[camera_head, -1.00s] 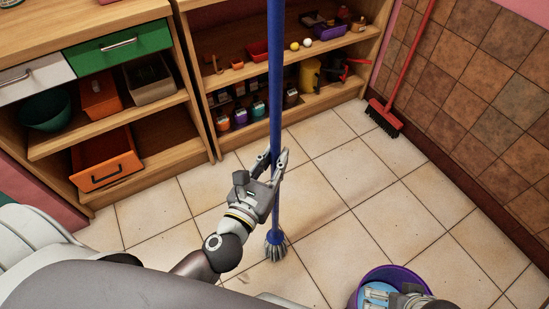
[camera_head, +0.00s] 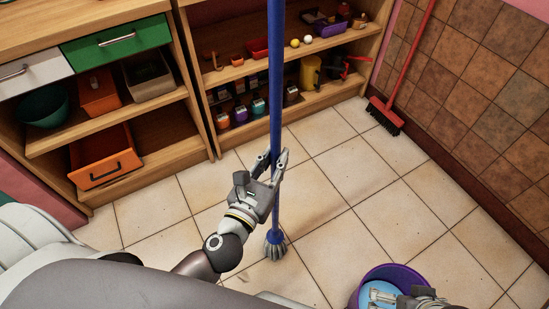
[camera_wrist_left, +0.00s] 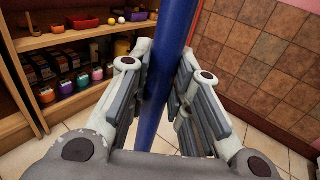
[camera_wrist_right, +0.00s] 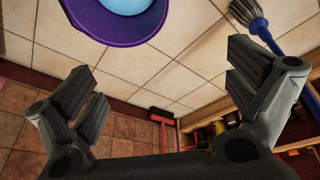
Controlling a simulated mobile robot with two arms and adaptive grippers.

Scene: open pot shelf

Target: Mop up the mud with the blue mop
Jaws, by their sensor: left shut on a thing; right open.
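The blue mop (camera_head: 275,100) stands upright, its grey strand head (camera_head: 275,247) down at the tiled floor. My left gripper (camera_head: 271,165) is shut on the mop handle; the left wrist view shows the blue handle (camera_wrist_left: 165,75) between its fingers. My right gripper (camera_wrist_right: 160,95) is open and empty in the right wrist view. In the head view it shows over the purple bucket (camera_head: 402,272) with light blue contents. The bucket also shows in the right wrist view (camera_wrist_right: 135,38), as does the mop head (camera_wrist_right: 245,12). Small faint marks lie on the floor; I cannot clearly make out mud.
A wooden shelf (camera_head: 215,160) with pots, boxes and tools stands along the back. A red broom (camera_head: 386,115) leans at the brown tiled wall on the right. An orange drawer box (camera_head: 105,170) sits low at left. The floor between is mostly clear.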

